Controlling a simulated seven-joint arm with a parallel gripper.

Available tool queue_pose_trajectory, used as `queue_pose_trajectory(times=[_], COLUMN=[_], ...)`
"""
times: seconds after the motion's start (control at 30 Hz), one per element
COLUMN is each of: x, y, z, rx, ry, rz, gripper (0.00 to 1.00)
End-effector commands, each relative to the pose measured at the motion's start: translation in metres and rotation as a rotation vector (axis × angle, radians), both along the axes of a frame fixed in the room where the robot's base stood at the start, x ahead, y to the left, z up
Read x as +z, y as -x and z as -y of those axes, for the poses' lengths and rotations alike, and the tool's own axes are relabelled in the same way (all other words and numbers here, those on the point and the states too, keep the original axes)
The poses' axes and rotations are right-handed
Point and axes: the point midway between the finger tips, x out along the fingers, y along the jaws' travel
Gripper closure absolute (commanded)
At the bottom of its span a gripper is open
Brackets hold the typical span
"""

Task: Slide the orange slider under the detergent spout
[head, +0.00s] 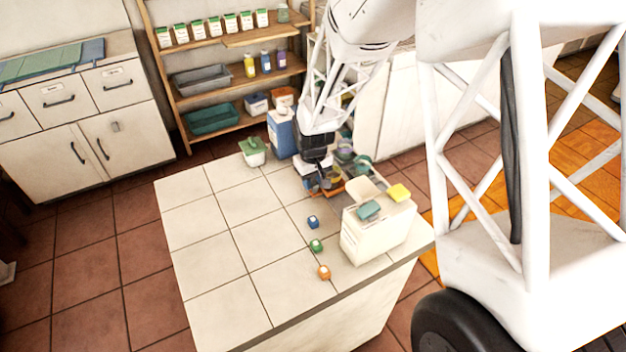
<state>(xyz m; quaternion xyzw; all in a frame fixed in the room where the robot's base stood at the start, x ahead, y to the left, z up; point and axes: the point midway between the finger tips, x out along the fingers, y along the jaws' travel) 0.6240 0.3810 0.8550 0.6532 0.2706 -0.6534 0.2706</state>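My gripper (318,174) points down at the back right of the tiled counter (215,235). It is over a cluster of small items and partly hides them; I cannot tell whether its fingers are open or shut. A flat orange-brown piece (331,191) shows at the fingertips; contact is unclear. A small orange piece with a pale top (324,272) sits near the counter's front edge, apart from my gripper. I cannot tell which of these is the slider. A blue container with a white top (281,133) stands behind, left of my gripper; no spout is clearly visible.
A small green piece (316,246) and a blue piece (313,222) line up behind the small orange one. A white box (370,235) with cloths or sponges on top stands at the right. A white-and-green tub (253,154) is at the back. The counter's left is clear.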

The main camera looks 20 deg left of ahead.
Motion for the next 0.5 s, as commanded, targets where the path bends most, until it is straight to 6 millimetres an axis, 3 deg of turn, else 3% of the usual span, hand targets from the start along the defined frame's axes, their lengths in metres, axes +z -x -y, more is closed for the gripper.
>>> queue_pose_trajectory(times=[0.27,0.5], x=[-0.0004,-0.0003], y=[0.0001,0.0001], z=[0.0001,0.0001], rx=[0.000,0.000], ry=[0.000,0.000], rz=[0.000,0.000], gripper=[0.68,1.00])
